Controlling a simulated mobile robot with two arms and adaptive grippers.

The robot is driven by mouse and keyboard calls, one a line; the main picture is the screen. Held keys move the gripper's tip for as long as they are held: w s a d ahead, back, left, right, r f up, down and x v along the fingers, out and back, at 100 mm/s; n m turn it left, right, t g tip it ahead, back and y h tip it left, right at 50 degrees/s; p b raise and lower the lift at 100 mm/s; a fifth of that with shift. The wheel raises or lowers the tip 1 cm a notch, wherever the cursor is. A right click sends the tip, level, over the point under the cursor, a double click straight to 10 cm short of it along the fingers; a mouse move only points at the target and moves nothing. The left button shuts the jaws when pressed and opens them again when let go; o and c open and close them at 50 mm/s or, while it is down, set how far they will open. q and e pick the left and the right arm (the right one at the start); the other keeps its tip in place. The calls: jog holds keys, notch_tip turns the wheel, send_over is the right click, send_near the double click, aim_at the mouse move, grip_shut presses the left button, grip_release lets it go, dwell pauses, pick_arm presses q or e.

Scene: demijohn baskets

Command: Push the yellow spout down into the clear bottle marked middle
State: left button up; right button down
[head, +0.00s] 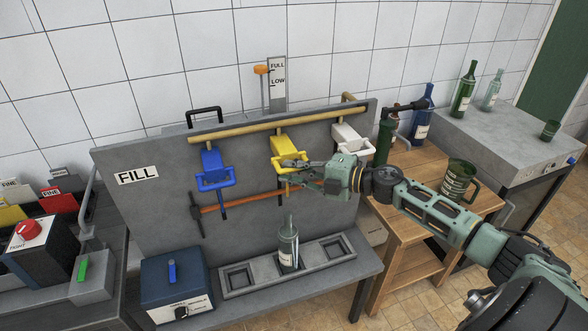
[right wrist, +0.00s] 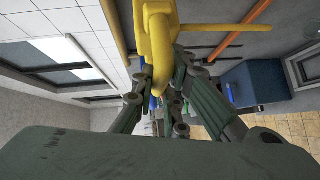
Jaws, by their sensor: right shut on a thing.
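The yellow spout (head: 288,145) hangs from the wooden rail, between a blue spout (head: 212,172) and a white spout (head: 350,137). My right gripper (head: 291,173) reaches in from the right and is shut on the lower front part of the yellow spout. In the right wrist view the yellow spout (right wrist: 158,40) runs down between the gripper's fingers (right wrist: 160,92). The clear bottle (head: 288,248) stands upright in the middle recess of the grey tray, below the yellow spout and apart from it. Its label is too small to read. My left gripper is not in view.
The grey tray (head: 238,294) has empty recesses left and right of the bottle. An orange bar (head: 243,200) crosses the panel behind. A blue box (head: 174,285) stands left of the tray. A green mug (head: 458,180) stands on the wooden table at right.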

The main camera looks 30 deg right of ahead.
dwell(0.3)
notch_tip(320, 180, down, 18)
jog(key=b, duration=1.2)
jog(key=shift+r, duration=0.2)
jog(key=c, duration=1.8)
grip_release()
jog(key=shift+o, duration=0.2)
jog(key=v, duration=1.2)
